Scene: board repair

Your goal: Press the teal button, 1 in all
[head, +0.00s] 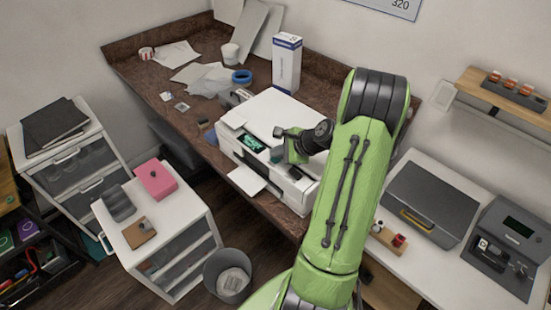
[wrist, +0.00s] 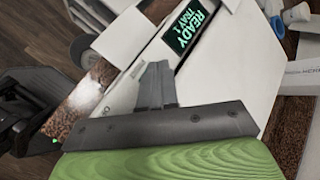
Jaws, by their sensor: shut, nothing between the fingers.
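The white printer (head: 268,116) stands on the brown worktop, with a lit screen (head: 250,142) on its front. In the wrist view the screen (wrist: 194,27) reads "READY TRAY 1". My gripper (wrist: 156,68) is shut and empty, its fingertips over the printer's pale front panel (wrist: 240,65), just beside the screen's lower-left end. In the head view my gripper (head: 294,170) is at the printer's front right, right of the screen. I can make out no teal button in either view; the fingers and hand cover part of the panel. Contact cannot be told.
A white sheet or tray (head: 246,179) sticks out from the printer's front. A tall white box (head: 287,62) stands behind it. A blue tape roll (head: 241,76) and papers lie behind left. A drawer unit (head: 182,262) and a bin (head: 229,276) stand in front on the floor.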

